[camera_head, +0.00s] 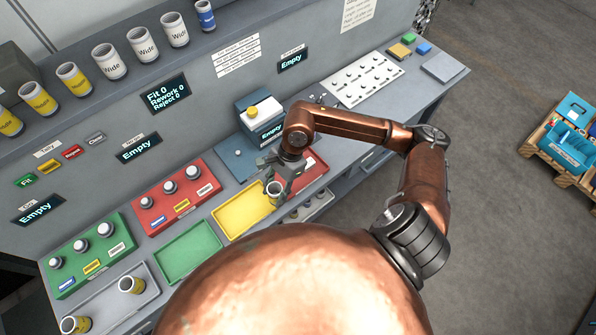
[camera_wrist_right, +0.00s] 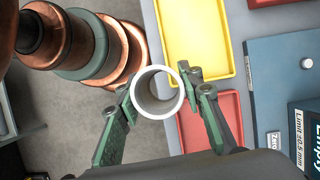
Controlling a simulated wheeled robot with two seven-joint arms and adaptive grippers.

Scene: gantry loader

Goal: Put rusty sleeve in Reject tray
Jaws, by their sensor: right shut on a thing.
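My right gripper (camera_head: 277,184) is shut on a sleeve (camera_head: 273,190), a short pale tube with an open end, held above the bench front near the yellow and red trays. In the right wrist view the sleeve (camera_wrist_right: 158,71) sits between both fingers, its round white rim facing the camera; rust cannot be made out. The red tray (camera_head: 316,172), which shows no readable name, lies right of the gripper and is partly hidden by the arm. It also shows in the wrist view (camera_wrist_right: 236,112), beyond the right finger. My left gripper is not in view.
The yellow tray (camera_head: 240,214) and green tray (camera_head: 188,253) look empty. Red (camera_head: 176,199) and green (camera_head: 90,255) gauge blocks stand left. A blue-grey device (camera_head: 260,119) stands behind the arm. Two sleeves sit in a grey tray (camera_head: 105,307) at the lower left.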

